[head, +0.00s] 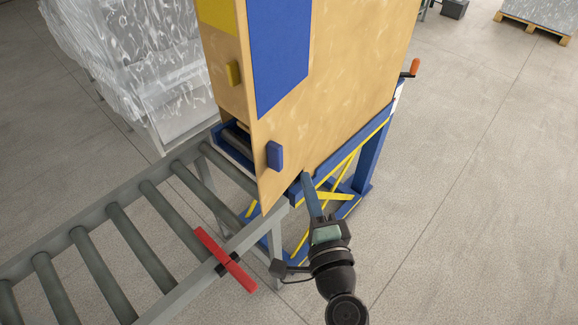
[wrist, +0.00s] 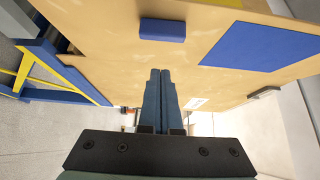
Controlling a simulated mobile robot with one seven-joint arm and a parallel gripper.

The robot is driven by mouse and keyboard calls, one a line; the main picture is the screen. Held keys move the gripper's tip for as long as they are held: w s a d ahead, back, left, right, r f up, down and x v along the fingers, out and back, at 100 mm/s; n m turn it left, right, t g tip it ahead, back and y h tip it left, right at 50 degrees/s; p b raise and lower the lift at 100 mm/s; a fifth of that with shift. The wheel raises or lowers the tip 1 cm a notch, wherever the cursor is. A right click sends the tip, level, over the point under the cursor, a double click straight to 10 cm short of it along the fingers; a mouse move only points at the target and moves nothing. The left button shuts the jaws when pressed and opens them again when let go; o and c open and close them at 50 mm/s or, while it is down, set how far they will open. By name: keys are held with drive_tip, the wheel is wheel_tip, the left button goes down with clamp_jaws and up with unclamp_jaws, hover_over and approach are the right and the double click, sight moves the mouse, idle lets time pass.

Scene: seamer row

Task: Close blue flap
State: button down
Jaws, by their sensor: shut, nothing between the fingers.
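The blue flap is a tan panel (head: 340,90) with a large blue patch (head: 280,50) and a small blue block (head: 275,155) near its lower left edge. It stands upright on the side of the carton facing me. In the wrist view the tan panel (wrist: 110,50) fills the upper part, with the blue block (wrist: 163,30) and blue patch (wrist: 265,46). My gripper (head: 306,182) is shut and empty, low beside the panel, right of the blue block. In the wrist view its fingertips (wrist: 160,76) lie over the panel; whether they touch it I cannot tell.
A yellow block (head: 232,73) sits on the carton's left face. A blue and yellow frame (head: 365,160) with an orange handle (head: 414,67) stands under the carton. A roller conveyor (head: 130,235) with a red bar (head: 225,260) runs lower left.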

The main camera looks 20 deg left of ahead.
drive_tip(key=shift+w+a+p, duration=0.2)
drive_tip(key=shift+w+a, duration=0.1)
drive_tip(key=shift+a, duration=0.45)
drive_tip(key=shift+w+a+p, duration=0.2)
drive_tip(key=shift+w+a, duration=0.05)
drive_tip(key=shift+a, duration=0.55)
drive_tip(key=shift+w+a+p, duration=0.2)
drive_tip(key=shift+w+a, duration=0.1)
drive_tip(key=shift+a, duration=0.45)
